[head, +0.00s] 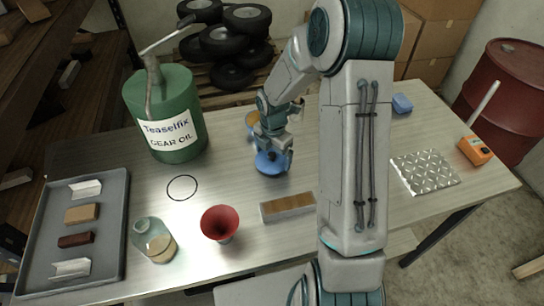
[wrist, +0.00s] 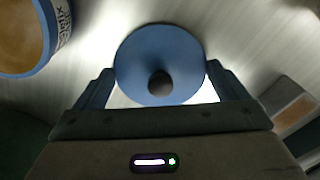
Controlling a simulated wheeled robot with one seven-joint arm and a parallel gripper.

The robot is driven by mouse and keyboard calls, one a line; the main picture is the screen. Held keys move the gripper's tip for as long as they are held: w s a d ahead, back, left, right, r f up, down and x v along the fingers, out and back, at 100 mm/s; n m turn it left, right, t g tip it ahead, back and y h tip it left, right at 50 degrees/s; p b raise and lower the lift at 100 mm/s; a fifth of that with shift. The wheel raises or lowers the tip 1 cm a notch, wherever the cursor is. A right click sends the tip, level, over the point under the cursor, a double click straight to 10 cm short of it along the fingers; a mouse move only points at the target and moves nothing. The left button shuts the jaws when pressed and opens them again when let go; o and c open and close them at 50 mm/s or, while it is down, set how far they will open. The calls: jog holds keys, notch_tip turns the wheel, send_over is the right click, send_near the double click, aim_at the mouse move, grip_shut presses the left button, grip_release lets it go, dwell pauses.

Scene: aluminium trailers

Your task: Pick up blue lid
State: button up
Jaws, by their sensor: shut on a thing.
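The blue lid (wrist: 140,45) is a round disc with a dark knob at its centre. In the wrist view it sits between the two fingers of my gripper (wrist: 160,85), which are closed on its edges. In the head view the lid (head: 268,165) is under my gripper (head: 273,155), near the middle of the table. I cannot tell whether it touches the tabletop. A jar with a blue rim and pale brown contents (wrist: 22,35) is beside it in the wrist view. In the head view this jar (head: 251,120) is partly hidden behind my gripper.
A green gear oil can (head: 175,140), black ring (head: 182,188), red funnel (head: 220,222), glass bottle (head: 153,240) and grey tray (head: 112,225) are left. A long box (head: 287,208) lies in front. A tread plate (head: 425,172), orange meter (head: 475,150) and blue block (head: 402,103) are right.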

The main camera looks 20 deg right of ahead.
aim_at(277, 159)
jog(key=r, duration=0.1)
jog(key=d+r, duration=0.1)
jog(key=r, duration=0.1)
jog(key=shift+s+r+b, duration=0.15)
jog(key=shift+r+b, duration=0.15)
jog(key=shift+b, duration=0.05)
jog(key=s+d+r+b, duration=0.1)
jog(key=s+d+r, duration=0.2)
jog(key=d+r, duration=0.5)
jog(key=shift+n, duration=0.7)
jog(key=w+a+p, duration=0.1)
jog(key=w+a, duration=0.2)
jog(key=w, duration=0.3)
jog(key=w+a+p, duration=0.2)
jog(key=w+a, duration=0.1)
jog(key=w, duration=0.3)
jog(key=w+a+p, duration=0.1)
jog(key=w+a, duration=0.2)
jog(key=w, duration=0.3)
jog(key=shift+w+a+f, duration=0.1)
jog(key=shift+w+f, duration=0.05)
jog(key=shift+f, duration=0.1)
jog(key=shift+f+b, duration=1.7)
jog(key=shift+f, duration=1.35)
jog(key=shift+f, duration=0.15)
jog(key=o, duration=0.6)
